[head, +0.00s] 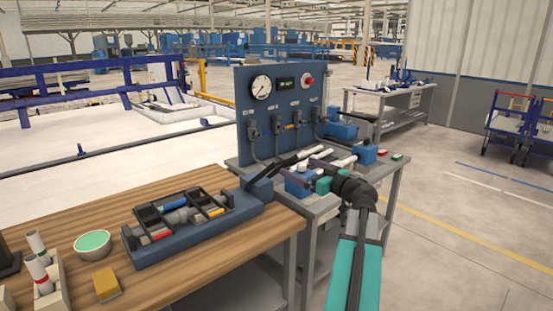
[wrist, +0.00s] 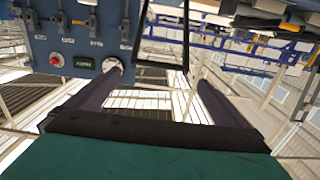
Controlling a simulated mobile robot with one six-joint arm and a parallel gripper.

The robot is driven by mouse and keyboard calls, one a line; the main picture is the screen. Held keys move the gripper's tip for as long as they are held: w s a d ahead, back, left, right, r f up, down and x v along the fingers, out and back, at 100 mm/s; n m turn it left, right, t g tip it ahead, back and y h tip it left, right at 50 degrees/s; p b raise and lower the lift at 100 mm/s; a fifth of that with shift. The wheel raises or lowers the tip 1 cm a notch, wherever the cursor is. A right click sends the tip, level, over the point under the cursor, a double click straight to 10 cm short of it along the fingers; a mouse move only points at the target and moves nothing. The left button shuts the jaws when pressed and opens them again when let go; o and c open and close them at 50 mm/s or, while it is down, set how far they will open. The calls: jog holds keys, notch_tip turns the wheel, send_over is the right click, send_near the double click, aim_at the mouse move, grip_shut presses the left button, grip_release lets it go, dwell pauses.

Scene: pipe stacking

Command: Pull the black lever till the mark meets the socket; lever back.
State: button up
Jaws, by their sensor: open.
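The black lever (head: 290,165) rises at a slant to the right from the end of a blue jointing bench (head: 190,238) on the wooden table. Black clamp frames on this bench hold grey pipe parts (head: 178,216), with red and orange bits showing. The mark and the socket edge are too small to tell apart. My gripper (head: 304,175) is open, close to the lever's upper part at its right. I cannot tell whether they touch. In the wrist view, the two dark fingers (wrist: 165,88) stand wide apart with no object clearly held between them.
A blue panel (head: 285,100) with a gauge, display and red button stands behind on a grey bench. Blue blocks (head: 364,154) and a white pipe lie near my gripper. A green bowl (head: 92,243), yellow sponge (head: 106,284) and pipe rack (head: 45,285) are at the table's left.

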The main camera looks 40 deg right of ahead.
jog(key=w+d+p, duration=0.1)
jog(key=w+p, duration=0.1)
jog(key=w, duration=1.1)
